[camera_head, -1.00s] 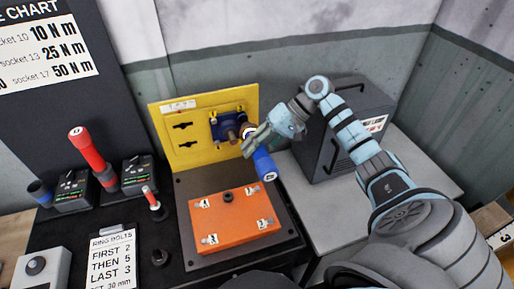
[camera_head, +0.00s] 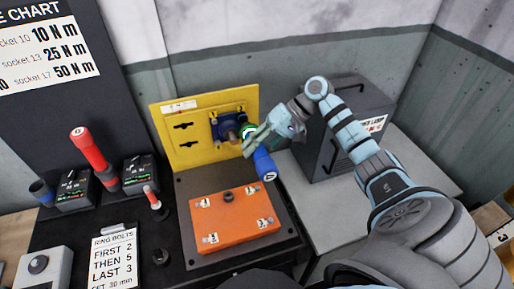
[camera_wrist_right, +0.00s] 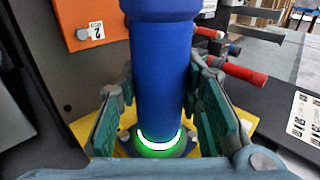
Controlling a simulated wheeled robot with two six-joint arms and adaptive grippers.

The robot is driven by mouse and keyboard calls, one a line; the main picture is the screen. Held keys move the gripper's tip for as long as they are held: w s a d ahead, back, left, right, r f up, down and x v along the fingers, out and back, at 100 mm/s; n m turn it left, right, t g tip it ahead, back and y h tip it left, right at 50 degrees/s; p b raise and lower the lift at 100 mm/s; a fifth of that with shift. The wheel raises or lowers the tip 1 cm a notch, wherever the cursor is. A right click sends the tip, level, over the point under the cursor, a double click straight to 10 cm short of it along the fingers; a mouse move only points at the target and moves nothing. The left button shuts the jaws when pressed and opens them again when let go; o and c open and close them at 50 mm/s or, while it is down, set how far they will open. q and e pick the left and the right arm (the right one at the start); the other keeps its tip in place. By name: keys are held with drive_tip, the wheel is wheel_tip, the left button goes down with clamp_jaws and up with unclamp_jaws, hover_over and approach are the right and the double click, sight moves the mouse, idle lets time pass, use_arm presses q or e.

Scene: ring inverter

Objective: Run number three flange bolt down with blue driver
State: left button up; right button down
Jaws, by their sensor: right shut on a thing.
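The blue driver (camera_head: 263,163) is in my right gripper (camera_head: 250,143), which is shut around its body. In the right wrist view the driver (camera_wrist_right: 160,65) stands between the two green-padded fingers, with a glowing green ring at its far end. That end points at the blue flange (camera_head: 226,127) with a brown round stub (camera_head: 230,135), mounted on the yellow panel (camera_head: 180,148). My gripper hides the driver's tip, so I cannot tell how it meets a bolt. Number three flange bolt cannot be made out. My left gripper is not in view.
An orange block (camera_head: 235,232) with numbered tags lies below the driver. A red driver (camera_head: 92,155) stands in a dock at the left. A small red-handled tool (camera_head: 151,196) stands nearby. A dark grey case (camera_head: 325,145) is behind my right arm.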

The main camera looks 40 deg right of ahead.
sight(261, 157)
drive_tip(key=shift+s+a+r+p, duration=0.15)
drive_tip(key=shift+s+p, duration=0.3)
drive_tip(key=shift+p, duration=0.25)
drive_tip(key=shift+s+a+r+p, duration=0.15)
drive_tip(key=shift+s+p, duration=0.3)
drive_tip(key=shift+p, duration=0.25)
drive_tip(key=shift+s+a+f, duration=0.2)
drive_tip(key=shift+s+f, duration=0.15)
drive_tip(key=shift+s, duration=0.3)
drive_tip(key=shift+s+a, duration=0.3)
drive_tip(key=shift+s, duration=0.45)
